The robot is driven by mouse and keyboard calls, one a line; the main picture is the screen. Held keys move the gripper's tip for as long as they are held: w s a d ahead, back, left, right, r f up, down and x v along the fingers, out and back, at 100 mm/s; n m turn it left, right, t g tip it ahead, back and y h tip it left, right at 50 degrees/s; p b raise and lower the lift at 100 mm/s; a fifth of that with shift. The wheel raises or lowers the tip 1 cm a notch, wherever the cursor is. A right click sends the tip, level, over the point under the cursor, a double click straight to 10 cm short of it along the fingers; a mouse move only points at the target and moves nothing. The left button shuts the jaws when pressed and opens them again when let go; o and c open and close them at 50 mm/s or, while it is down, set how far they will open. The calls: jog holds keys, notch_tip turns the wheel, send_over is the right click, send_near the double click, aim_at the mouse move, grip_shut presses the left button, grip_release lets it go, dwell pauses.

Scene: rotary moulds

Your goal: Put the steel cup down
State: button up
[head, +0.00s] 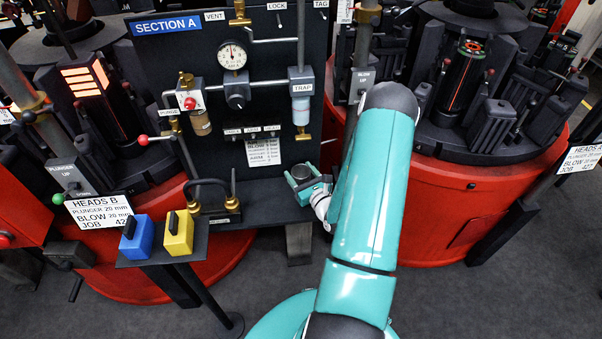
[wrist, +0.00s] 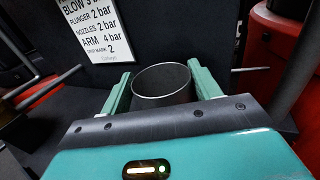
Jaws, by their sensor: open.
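The steel cup (wrist: 163,80) is a dark grey open cylinder with a bright rim, upright in the middle of the wrist view. In the head view the cup (head: 300,173) is small, at the right end of the panel's ledge (head: 270,213). My gripper (wrist: 161,86) is open, with one teal finger on each side of the cup. In the head view my gripper (head: 307,184) also sits around it. A thin gap seems to show beside the fingers, but contact is hard to judge. The cup's base is hidden, so I cannot tell whether it rests on the ledge.
The dark Section A panel (head: 260,100) with gauge, valves and pipes stands behind. A black hose with brass fittings (head: 212,200) is left of the cup. Blue (head: 136,237) and yellow (head: 179,232) blocks sit on a stand. Red machines flank both sides.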

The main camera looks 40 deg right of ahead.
jog(key=shift+r, duration=0.15)
jog(key=v, duration=1.2)
jog(key=shift+d, duration=0.1)
jog(key=w+a+r+n+g+y, duration=0.3)
jog(key=a+r+n+g+y, duration=0.1)
jog(key=a+r+n+y, duration=0.5)
jog(key=w+a+r+n+g+y, duration=0.3)
jog(key=a+r+n+y, duration=0.45)
jog(key=a, duration=0.45)
jog(key=s+a+r+n+g+h, duration=0.65)
jog(key=s+a+n+g, duration=0.3)
jog(key=n, duration=0.65)
notch_tip(320, 180, up, 10)
jog(key=s+d+n+t+h, duration=0.1)
jog(key=n+t+h, duration=0.3)
jog(key=n+h, duration=0.2)
jog(key=shift+s+d, duration=0.25)
jog(key=shift+d, duration=0.15)
